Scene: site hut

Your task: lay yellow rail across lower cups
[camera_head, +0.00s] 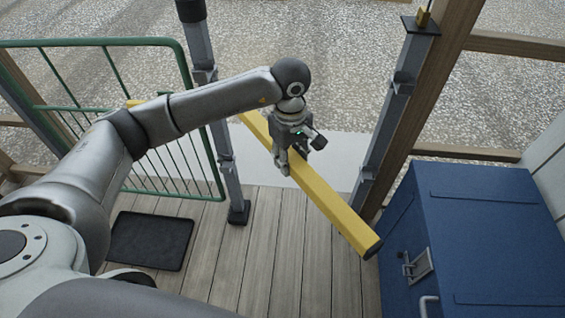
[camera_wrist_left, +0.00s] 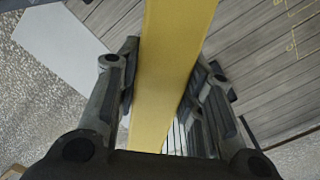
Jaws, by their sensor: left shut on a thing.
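My left gripper (camera_head: 283,163) is shut on the yellow rail (camera_head: 325,198) near its middle. In the left wrist view the rail (camera_wrist_left: 170,65) runs between the two fingers (camera_wrist_left: 160,100). The rail slants in the head view, its dark-capped near end at the lower right by the blue chest; part of its far side is hidden behind my arm. It is held in the air, apart from the floor. Two grey posts stand left (camera_head: 232,185) and right (camera_head: 378,145). Their lower cups, left (camera_head: 227,163) and right (camera_head: 366,178), look empty. My right gripper is out of view.
A blue chest (camera_head: 480,215) with a latch stands at the right, close to the rail's near end. A green railing gate (camera_head: 110,42) is at the left. A black mat (camera_head: 150,240) lies on the plank floor (camera_head: 290,265).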

